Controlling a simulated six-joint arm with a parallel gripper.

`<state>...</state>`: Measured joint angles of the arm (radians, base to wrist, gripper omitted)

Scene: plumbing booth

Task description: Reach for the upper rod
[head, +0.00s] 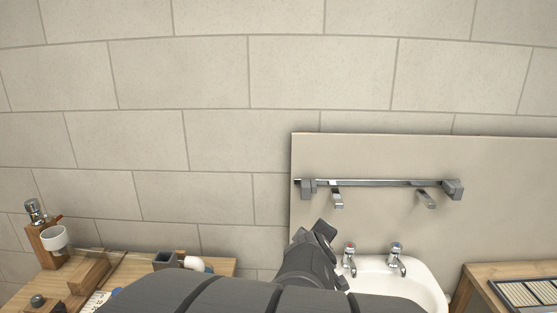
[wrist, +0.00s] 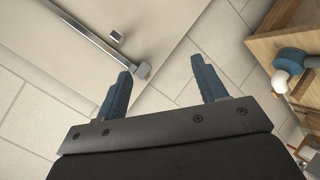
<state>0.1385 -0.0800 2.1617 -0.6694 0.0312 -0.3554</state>
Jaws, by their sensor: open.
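The upper rod (head: 383,183) is a shiny metal bar fixed across the panel above the sink. It has a grey block at each end and two hooks hanging below it. In the wrist view the rod (wrist: 88,34) runs diagonally at upper left and ends in a grey block. My gripper (wrist: 160,78) is open, with two blue fingers apart and nothing between them. The rod's end block is just beyond the left finger, and I see no contact. In the head view my dark arm rises at lower middle, below and left of the rod; the fingertips are hard to make out there.
A white sink (head: 425,285) with two taps, one red-topped (head: 349,258) and one blue-topped (head: 396,258), sits below the rod. A cluttered wooden bench (head: 225,266) is at left. Another wooden surface (head: 480,268) is at right. The tiled wall above is clear.

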